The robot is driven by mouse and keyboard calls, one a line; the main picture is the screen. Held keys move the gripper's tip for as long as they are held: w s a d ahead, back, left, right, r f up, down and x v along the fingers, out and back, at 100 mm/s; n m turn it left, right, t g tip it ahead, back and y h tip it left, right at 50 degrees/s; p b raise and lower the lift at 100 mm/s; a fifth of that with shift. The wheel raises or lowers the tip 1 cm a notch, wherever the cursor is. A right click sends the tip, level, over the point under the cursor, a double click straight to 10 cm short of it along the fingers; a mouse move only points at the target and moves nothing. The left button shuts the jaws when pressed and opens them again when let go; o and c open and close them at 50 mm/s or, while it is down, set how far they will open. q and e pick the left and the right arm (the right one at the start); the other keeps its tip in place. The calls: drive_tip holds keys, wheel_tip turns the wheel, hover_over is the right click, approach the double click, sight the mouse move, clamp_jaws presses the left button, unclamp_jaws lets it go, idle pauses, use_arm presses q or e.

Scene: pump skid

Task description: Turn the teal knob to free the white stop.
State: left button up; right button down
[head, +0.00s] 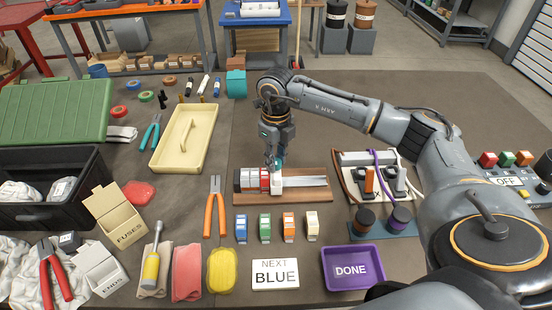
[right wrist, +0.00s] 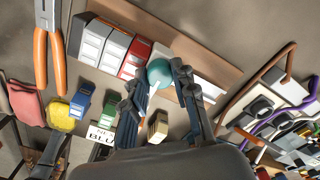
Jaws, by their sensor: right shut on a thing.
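The teal knob (right wrist: 160,74) sits between the two fingertips of my right gripper (head: 274,163) in the right wrist view. The gripper is shut on it, pointing down from above. In the head view only a sliver of teal shows beside the fingers. Below it, the white stop (head: 278,187) stands on the rail (head: 305,181), against the right end of a row of white, grey and red modules (head: 252,180). The gripper and knob partly hide the stop. Whether the knob is turned cannot be told. My left gripper is not in view.
In front of the rail stand blue, green, orange and white modules (head: 264,228), a sign reading NEXT BLUE (head: 275,275) and a purple DONE tray (head: 353,268). Orange-handled pliers (head: 215,205) lie to the left. Sockets with cables (head: 380,180) stand to the right.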

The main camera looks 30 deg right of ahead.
drive_tip(key=c, duration=1)
unclamp_jaws()
drive_tip(key=shift+c, duration=0.2)
wheel_tip(320, 180, up, 12)
